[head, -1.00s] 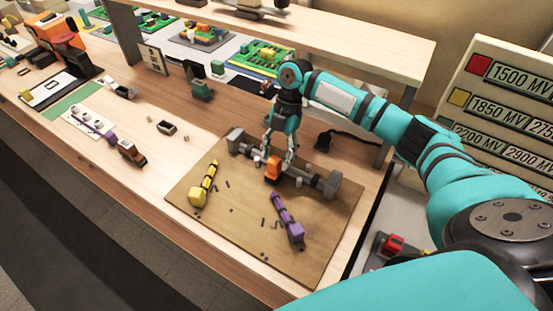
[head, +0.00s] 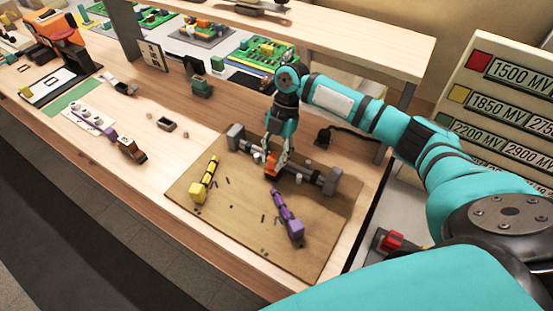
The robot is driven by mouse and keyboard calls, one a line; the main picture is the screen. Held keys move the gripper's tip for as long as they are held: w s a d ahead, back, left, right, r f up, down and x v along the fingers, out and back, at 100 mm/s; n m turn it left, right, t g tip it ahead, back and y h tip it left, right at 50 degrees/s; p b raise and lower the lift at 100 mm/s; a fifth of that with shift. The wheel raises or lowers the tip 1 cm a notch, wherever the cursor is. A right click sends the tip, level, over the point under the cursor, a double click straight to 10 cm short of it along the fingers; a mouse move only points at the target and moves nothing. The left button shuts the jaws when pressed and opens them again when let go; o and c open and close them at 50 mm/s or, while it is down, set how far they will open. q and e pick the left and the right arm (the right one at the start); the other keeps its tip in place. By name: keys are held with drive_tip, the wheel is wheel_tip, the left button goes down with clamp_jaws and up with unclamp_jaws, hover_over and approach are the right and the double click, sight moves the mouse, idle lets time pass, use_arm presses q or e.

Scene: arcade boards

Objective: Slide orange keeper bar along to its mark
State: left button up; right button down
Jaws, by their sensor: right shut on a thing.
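The orange keeper bar (head: 271,164) sits on a grey rail (head: 309,176) between two grey end blocks, on the tan board. My right gripper (head: 272,158) is over it from above and shut on it; the fingers partly cover it. I cannot make out the mark on the rail. My left gripper is not in view.
On the same tan board (head: 230,232) lie a yellow piece (head: 205,183), a purple piece (head: 288,215) and several small dark bits. A small dark box (head: 165,124) and a brown and orange toy (head: 131,149) stand to the left. A shelf (head: 370,35) runs above the back of the bench.

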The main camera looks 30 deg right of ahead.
drive_tip(key=shift+w+d, duration=0.15)
drive_tip(key=shift+d, duration=0.15)
drive_tip(key=shift+w+d, duration=0.2)
drive_tip(key=shift+d, duration=0.15)
drive_tip(key=c, duration=0.9)
unclamp_jaws()
drive_tip(key=shift+r, duration=0.2)
drive_tip(key=w+d, duration=0.2)
drive_tip(key=d, duration=0.1)
drive_tip(key=w+d, duration=0.2)
drive_tip(key=d, duration=0.2)
drive_tip(key=w+d, duration=0.2)
drive_tip(key=d, duration=0.1)
drive_tip(key=shift+w+d+r, duration=0.2)
drive_tip(key=shift+d+r, duration=0.15)
drive_tip(key=shift+d, duration=0.05)
